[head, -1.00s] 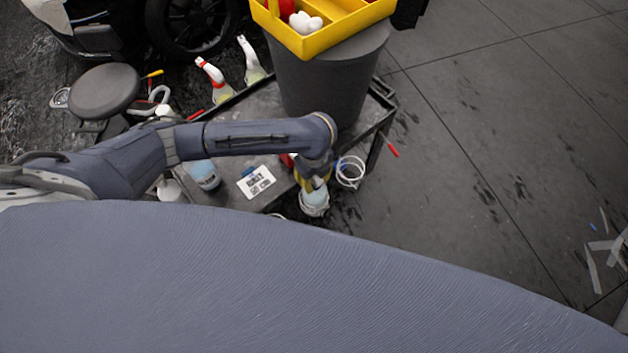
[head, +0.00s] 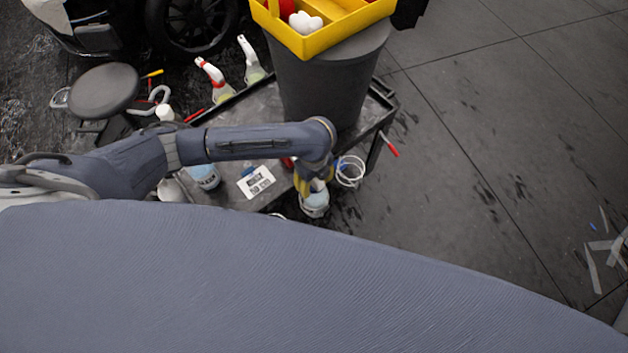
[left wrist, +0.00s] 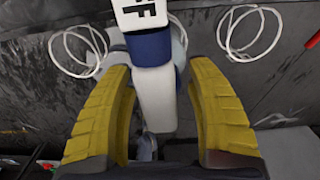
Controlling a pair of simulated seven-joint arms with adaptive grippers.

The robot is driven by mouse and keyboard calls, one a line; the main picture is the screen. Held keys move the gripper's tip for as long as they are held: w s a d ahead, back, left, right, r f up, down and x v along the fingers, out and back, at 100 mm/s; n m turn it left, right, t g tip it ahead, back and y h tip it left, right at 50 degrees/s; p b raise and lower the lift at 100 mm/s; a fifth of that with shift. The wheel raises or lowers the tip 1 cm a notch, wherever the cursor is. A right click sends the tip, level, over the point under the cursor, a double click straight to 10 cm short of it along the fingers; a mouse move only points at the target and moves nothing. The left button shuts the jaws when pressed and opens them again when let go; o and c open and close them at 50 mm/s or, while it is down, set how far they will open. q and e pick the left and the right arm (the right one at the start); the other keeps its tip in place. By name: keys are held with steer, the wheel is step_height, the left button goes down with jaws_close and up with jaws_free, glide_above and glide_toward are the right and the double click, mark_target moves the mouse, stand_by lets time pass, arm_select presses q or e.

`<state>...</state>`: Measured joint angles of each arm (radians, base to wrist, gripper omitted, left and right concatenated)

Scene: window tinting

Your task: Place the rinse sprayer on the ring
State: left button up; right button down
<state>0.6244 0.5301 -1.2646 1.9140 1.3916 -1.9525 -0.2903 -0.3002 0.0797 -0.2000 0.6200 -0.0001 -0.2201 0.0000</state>
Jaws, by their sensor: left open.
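My left gripper (head: 314,190) reaches down at the near right edge of the cart. Its yellow fingers are open in the left wrist view (left wrist: 160,120). Between them is a white and blue sprayer (left wrist: 152,50) with dark lettering, with gaps to both fingers. In the head view its pale blue bottle (head: 315,206) shows just below the fingers. One white wire ring (head: 350,172) is right of the bottle. The left wrist view shows a ring at the left (left wrist: 78,52) and another at the right (left wrist: 248,33). The bottle's base is hidden, so I cannot tell whether it rests on a ring. My right gripper is out of view.
The dark cart (head: 228,192) carries another blue-filled bottle (head: 205,177), a white label card (head: 256,181) and a grey bin (head: 330,85) under a yellow tray (head: 330,40). Two spray bottles (head: 215,80) stand farther back. A stool (head: 104,90) is at left. Floor at right is mostly clear.

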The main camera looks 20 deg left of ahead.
arm_select(q)
steer(key=shift+r, duration=0.1)
step_height(320, 180, up, 12)
steer(key=shift+f, duration=0.1)
stand_by(0.5)
stand_by(1.2)
steer(key=shift+w, duration=0.1)
steer(key=shift+c, duration=0.5)
